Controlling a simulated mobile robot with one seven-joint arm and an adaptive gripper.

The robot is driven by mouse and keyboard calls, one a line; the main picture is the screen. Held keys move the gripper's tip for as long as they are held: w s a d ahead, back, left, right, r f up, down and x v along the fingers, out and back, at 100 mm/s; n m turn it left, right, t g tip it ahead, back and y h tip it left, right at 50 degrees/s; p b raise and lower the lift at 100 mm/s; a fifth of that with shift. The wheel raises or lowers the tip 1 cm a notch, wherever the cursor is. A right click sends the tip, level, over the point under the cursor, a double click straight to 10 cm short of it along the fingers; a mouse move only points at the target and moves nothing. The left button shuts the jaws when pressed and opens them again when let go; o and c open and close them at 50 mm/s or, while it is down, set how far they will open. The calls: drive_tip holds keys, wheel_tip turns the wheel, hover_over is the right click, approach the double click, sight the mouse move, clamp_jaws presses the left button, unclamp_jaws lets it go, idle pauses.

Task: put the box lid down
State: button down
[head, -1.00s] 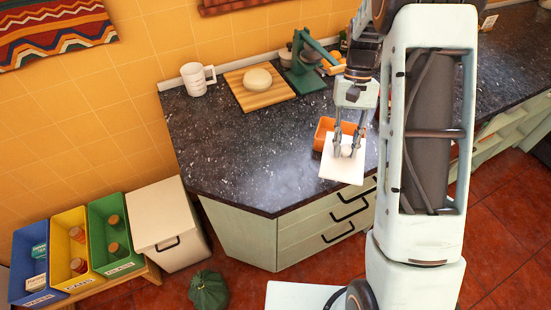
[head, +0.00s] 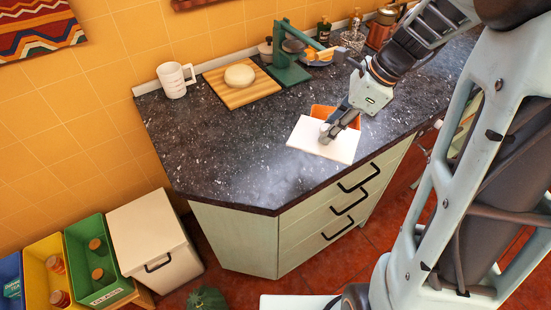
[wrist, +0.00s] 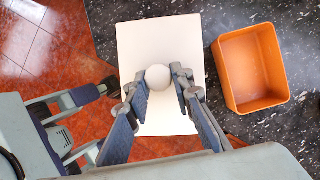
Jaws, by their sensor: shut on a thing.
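The box lid (head: 342,150) is a flat white square plate with a round white knob on top. It also shows in the wrist view (wrist: 160,35). My gripper (head: 328,132) is shut on the knob (wrist: 158,77), with one finger on each side. The lid is roughly level at the counter's front edge, partly over the floor in the wrist view. I cannot tell whether it touches the counter. The open orange box (wrist: 277,70) is empty and stands on the counter to the right of the lid. In the head view the lid and gripper partly hide the box (head: 322,111).
The dark speckled counter (head: 225,150) is clear to the left of the lid. A white mug (head: 173,82), a wooden board (head: 232,95) with a round pale item, and a green stand (head: 288,72) are at the back. Drawers (head: 325,210) are below the front edge.

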sight(299, 129)
drive_tip(key=m, duration=0.2)
drive_tip(key=m+t+b, duration=0.1)
drive_tip(key=m, duration=0.1)
drive_tip(key=s+m+t+h+b, duration=0.1)
drive_tip(key=m, duration=0.1)
drive_tip(key=shift+r+m, duration=0.2)
drive_tip(key=shift+m, duration=0.2)
drive_tip(key=w+a+f, duration=0.1)
drive_tip(key=a, duration=0.1)
drive_tip(key=w+a+f, duration=0.1)
drive_tip(key=a, duration=0.1)
drive_tip(key=w+a+f, duration=0.1)
drive_tip(key=w+a, duration=0.1)
drive_tip(key=a, duration=0.1)
drive_tip(key=shift+f, duration=0.25)
drive_tip(key=w+a+f, duration=0.1)
drive_tip(key=a+f, duration=0.2)
drive_tip(key=w+a+f, duration=0.1)
drive_tip(key=f, duration=0.1)
drive_tip(key=shift+w+a+f, duration=0.2)
drive_tip(key=shift+w+a, duration=0.05)
drive_tip(key=shift+w, duration=0.05)
drive_tip(key=shift+s+d+b+x, duration=0.15)
drive_tip(key=shift+b+x, duration=0.2)
drive_tip(key=shift+x, duration=0.65)
drive_tip(key=shift+s+d+b+x, duration=0.15)
drive_tip(key=shift+b+x, duration=0.2)
drive_tip(key=shift+x, duration=0.7)
drive_tip(key=shift+f, duration=0.2)
